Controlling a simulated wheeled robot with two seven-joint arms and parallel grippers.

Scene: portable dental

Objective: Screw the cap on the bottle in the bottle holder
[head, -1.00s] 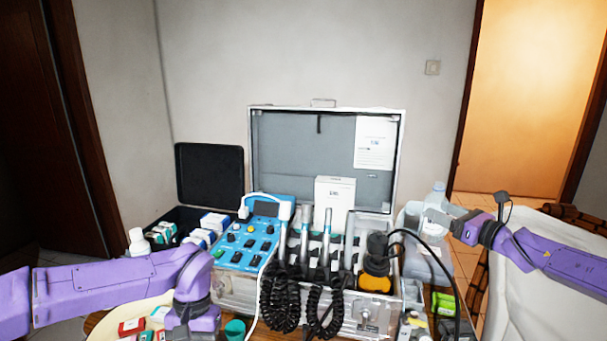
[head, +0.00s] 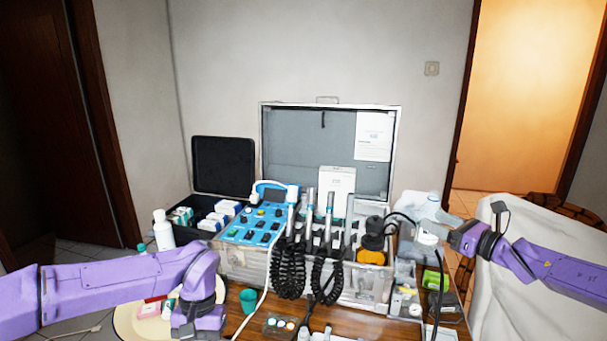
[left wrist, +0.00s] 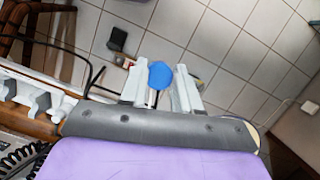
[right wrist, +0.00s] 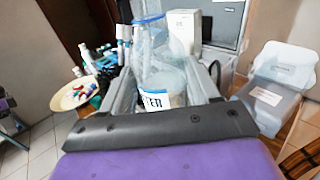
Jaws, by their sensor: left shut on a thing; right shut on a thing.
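A small round blue cap (left wrist: 161,76) sits between the fingers of my left gripper (left wrist: 157,82), which is shut on it. In the head view the left wrist is at the lower left, and its fingertips are not visible. My right gripper (right wrist: 166,88) is shut on a clear bottle with a white and blue label (right wrist: 158,101); a blue ring shows around its narrow top. In the head view the bottle (head: 428,237) is at the right of the case, beside the right gripper (head: 440,232). I cannot make out the bottle holder for certain. Cap and bottle are far apart.
An open metal case (head: 265,150) with corded handpieces stands in the middle of the table. A blue control panel (head: 252,225) is at its left. A white bottle (head: 163,232) and a round tray (head: 130,322) are at the left. A translucent bin (right wrist: 285,75) is beside the right gripper.

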